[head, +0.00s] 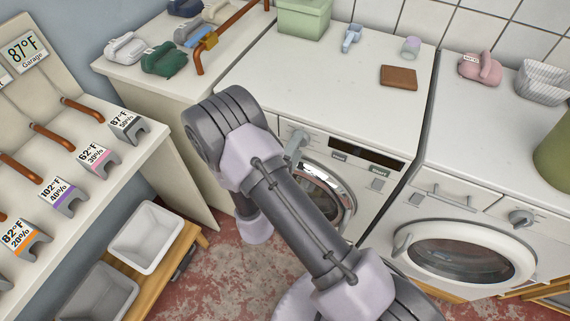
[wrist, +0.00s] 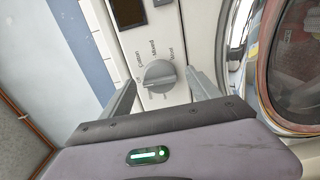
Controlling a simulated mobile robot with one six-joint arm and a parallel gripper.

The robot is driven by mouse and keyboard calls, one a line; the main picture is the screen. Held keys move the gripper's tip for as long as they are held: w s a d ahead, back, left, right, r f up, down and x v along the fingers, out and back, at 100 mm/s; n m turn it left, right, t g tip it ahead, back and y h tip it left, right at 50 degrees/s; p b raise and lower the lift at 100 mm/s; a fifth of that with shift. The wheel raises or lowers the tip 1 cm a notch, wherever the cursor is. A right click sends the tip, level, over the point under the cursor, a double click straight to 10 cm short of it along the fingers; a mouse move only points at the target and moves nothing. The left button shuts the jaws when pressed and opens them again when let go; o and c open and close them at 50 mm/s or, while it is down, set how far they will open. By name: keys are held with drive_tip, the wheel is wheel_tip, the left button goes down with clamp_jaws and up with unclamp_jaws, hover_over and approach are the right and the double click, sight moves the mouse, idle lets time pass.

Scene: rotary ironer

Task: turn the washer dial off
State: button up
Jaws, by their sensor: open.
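The washer dial (wrist: 159,76) is a round grey knob with a raised grip bar on the white panel. Labels around it include Cotton, Mixed and Wool; the other labels are too small to read surely, and I cannot tell the exact setting. My gripper (wrist: 161,80) is open, with one finger on each side of the dial; I see no clear contact. In the head view the washer (head: 325,75) is the middle white machine with a chrome-ringed door (head: 343,190). My arm covers part of its front there and hides most of my gripper.
A dark display (wrist: 128,12) lies beyond the dial and the washer door (wrist: 297,65) is close on the right. On the washer top are a brown wallet-like item (head: 399,77), a cup (head: 411,46) and a green box (head: 303,17). Another front-loading machine (head: 480,205) stands at right.

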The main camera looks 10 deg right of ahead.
drive_tip(key=p+v, duration=0.2)
drive_tip(key=v, duration=1.4)
drive_tip(key=shift+p, duration=0.35)
